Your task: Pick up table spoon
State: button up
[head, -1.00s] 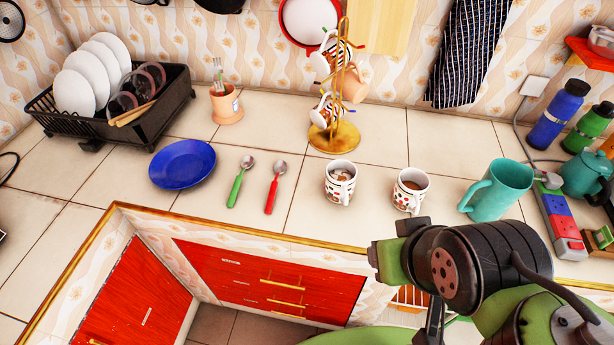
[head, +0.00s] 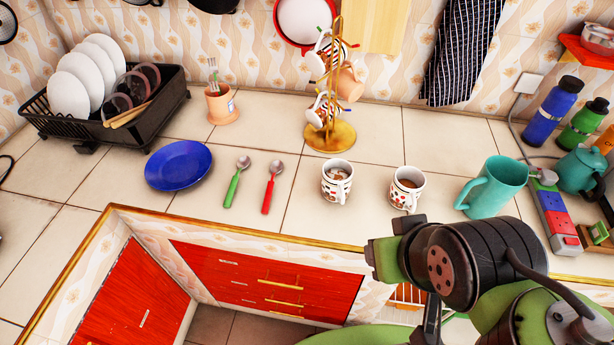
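Two spoons lie side by side on the tiled counter, between the blue plate and the mugs. The left spoon (head: 235,181) has a green handle and the right spoon (head: 271,187) has a red handle. Both have metal bowls pointing toward the wall and handles toward the counter's front edge. My arm is at the lower right, in front of the counter edge, well to the right of the spoons and apart from them. I cannot make out the gripper's fingers.
A blue plate (head: 178,165) lies left of the spoons. A gold mug stand (head: 330,138) and a utensil cup (head: 221,104) stand behind. Bare tiles surround the spoons.

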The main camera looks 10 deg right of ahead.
aim_at(243, 162)
jog(key=i+j+u, duration=0.25)
jog(key=j, duration=0.25)
jog(key=i+j+u, duration=0.1)
jog(key=j+u, duration=0.15)
jog(key=j, duration=0.25)
jog(key=i+j+u, duration=0.55)
jog(key=j, duration=0.25)
jog(key=k+j, duration=0.05)
jog(key=k, duration=0.05)
